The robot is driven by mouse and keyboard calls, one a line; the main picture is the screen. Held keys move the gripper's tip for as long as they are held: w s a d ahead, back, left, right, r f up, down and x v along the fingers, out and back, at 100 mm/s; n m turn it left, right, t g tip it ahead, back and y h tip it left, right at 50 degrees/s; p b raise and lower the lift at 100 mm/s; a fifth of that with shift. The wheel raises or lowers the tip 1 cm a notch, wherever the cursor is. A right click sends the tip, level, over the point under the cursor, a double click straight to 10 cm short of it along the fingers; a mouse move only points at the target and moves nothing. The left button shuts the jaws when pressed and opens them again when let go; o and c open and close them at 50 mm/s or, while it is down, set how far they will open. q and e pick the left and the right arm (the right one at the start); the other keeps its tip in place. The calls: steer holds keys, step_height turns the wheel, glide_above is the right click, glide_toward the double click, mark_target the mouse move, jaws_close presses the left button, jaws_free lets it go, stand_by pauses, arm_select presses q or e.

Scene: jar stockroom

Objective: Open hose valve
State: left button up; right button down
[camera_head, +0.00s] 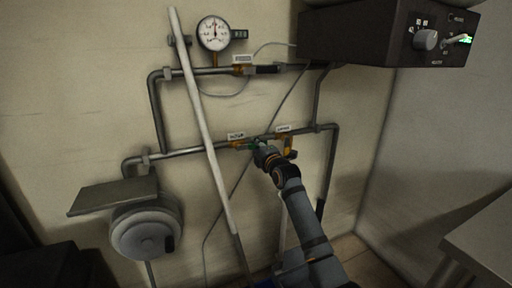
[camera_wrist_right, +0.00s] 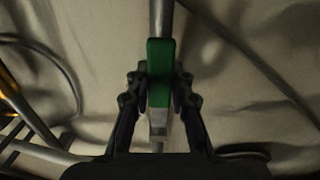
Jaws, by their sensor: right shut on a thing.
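The hose valve shows as a green handle (camera_wrist_right: 160,75) in the right wrist view, standing upright between my right gripper's fingers (camera_wrist_right: 160,95). The fingers are shut on its two sides. In the head view the right gripper (camera_head: 260,147) reaches the lower wall pipe, and a small bit of green (camera_head: 255,142) shows at its tip. The gripper hides most of the valve body. A yellow fitting (camera_head: 289,146) hangs from the same pipe just to the right. My left gripper is not in view.
A pressure gauge (camera_head: 214,33) sits above the upper pipe. A dark control box (camera_head: 385,35) with a knob juts out at the upper right. A long pale pole (camera_head: 204,120) leans across the pipes left of my gripper. A round reel (camera_head: 147,232) is at lower left; a table (camera_head: 490,235) is at right.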

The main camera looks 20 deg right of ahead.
stand_by(0.4)
steer(key=c, duration=1.2)
jaws_free()
steer(key=shift+o, duration=0.2)
steer(key=s, duration=1.2)
steer(key=shift+d, duration=0.2)
